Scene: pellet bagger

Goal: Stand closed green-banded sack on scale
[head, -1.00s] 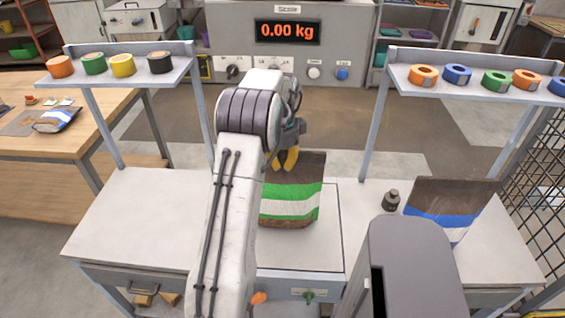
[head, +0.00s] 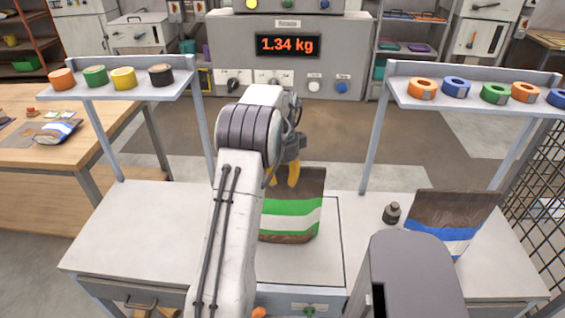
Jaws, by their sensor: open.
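The brown sack with green and white bands (head: 291,222) stands upright on the scale plate (head: 327,262) in the middle of the bench. Its left side is hidden behind my arm. My gripper (head: 284,174), with yellow fingertips, is open at the top left edge of the sack. Whether a fingertip still touches the sack cannot be told. The scale display (head: 287,45) reads 1.34 kg.
A blue-banded sack (head: 446,238) stands at the right of the bench, with a small dark weight (head: 391,213) beside it. Raised shelves with tape rolls stand at left (head: 180,92) and right (head: 400,96). The left bench top is clear.

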